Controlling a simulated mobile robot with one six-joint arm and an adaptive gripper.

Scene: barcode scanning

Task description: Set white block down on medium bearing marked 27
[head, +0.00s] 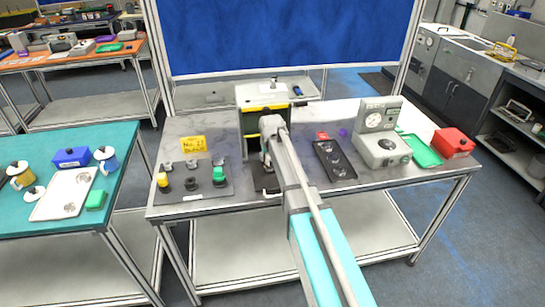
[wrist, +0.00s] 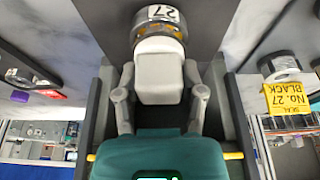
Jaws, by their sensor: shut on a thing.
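The white block (wrist: 159,72) is between the fingers of my gripper (wrist: 160,95) in the wrist view, and the fingers are shut on it. The medium bearing marked 27 (wrist: 160,20) is a metal ring with a white label, just beyond the block's far end. The block overlaps the bearing's edge in this view, so I cannot tell whether they touch. In the head view my gripper (head: 267,158) is low at the front of a dark stand with yellow edges (head: 246,125). The block and bearing are not clear there.
Left of the stand are a yellow No. 27 card (head: 193,145) and a dark mat (head: 195,194) with several small parts. Right are a black tray (head: 336,173), a grey dial machine (head: 381,140), a green tray (head: 422,153) and a red box (head: 453,142). The stand's walls flank my gripper closely.

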